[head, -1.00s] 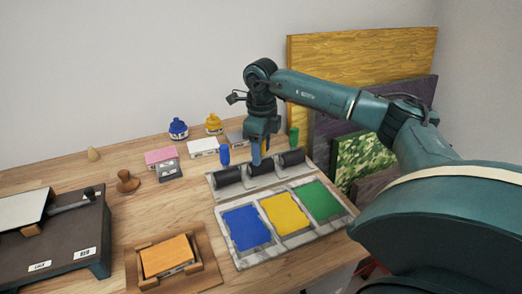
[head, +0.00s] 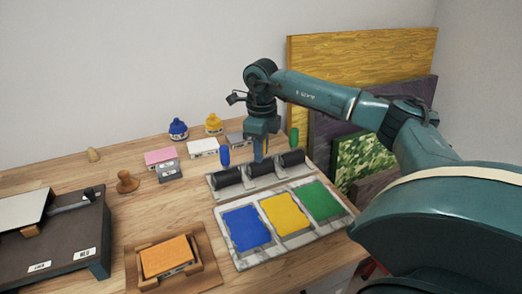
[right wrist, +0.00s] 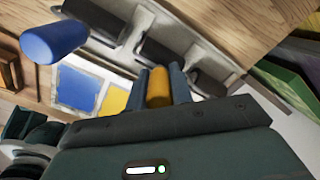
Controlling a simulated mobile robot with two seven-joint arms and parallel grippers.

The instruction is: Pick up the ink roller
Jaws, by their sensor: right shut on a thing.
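Three ink rollers with black drums stand in a row on the grey rack (head: 216,193) behind the ink tray. The middle roller (head: 261,168) has a yellow handle, which shows between the fingers in the right wrist view (right wrist: 158,87). My right gripper (head: 259,154) points down from above and is shut on that yellow handle. The roller's drum still appears at the rack. The blue-handled roller (head: 225,157) stands to its left and the green-handled roller (head: 294,138) to its right. My left gripper is not in view.
The ink tray (head: 235,262) holds blue, yellow and green pads in front of the rack. Ink bottles (head: 178,129), small blocks (head: 160,156) and a wooden stamp (head: 127,182) stand to the left. Coloured panels (head: 360,60) lean behind on the right. The front left holds a dark press (head: 75,235).

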